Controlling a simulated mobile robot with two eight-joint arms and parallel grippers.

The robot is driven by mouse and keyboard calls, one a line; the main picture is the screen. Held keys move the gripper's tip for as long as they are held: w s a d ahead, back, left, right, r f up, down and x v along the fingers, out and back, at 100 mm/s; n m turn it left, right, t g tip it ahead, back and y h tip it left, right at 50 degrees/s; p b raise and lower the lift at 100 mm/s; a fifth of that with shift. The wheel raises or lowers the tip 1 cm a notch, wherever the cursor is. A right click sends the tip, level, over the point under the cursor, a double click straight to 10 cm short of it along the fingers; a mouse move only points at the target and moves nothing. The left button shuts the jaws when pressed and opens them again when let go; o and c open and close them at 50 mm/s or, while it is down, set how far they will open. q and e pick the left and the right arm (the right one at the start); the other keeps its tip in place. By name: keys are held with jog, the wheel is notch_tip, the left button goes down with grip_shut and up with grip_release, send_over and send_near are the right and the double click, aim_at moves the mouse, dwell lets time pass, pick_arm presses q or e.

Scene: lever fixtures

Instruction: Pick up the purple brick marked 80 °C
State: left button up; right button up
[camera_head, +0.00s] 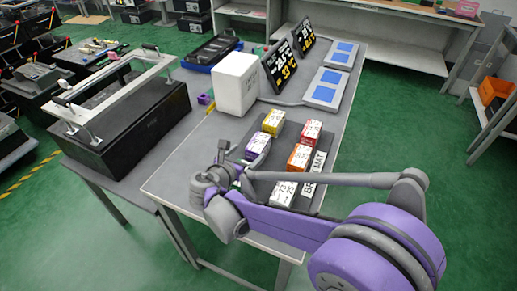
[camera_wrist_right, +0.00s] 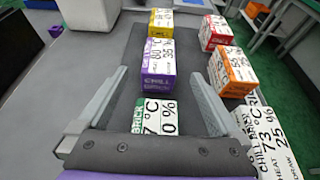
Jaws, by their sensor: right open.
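In the wrist view my right gripper (camera_wrist_right: 158,76) is open and empty. Its fingers straddle a green brick (camera_wrist_right: 158,116) in the picture, with the purple brick ahead between the tips. Whether the fingers are above or beside the bricks I cannot tell. My left gripper is not in view.
A yellow brick (camera_head: 273,122) lies behind the purple one. Red (camera_head: 311,131), orange (camera_head: 299,157) and white (camera_head: 285,191) bricks form the right row. A white box (camera_head: 236,84) stands behind the mat, with tilted displays (camera_head: 280,66) beside it. The table's near-left surface is clear.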

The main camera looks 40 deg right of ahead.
aim_at(257, 144)
jog(key=x, duration=0.6)
jog(key=shift+w+d+f, duration=0.1)
jog(key=shift+w+d, duration=0.05)
grip_shut()
dwell(0.4)
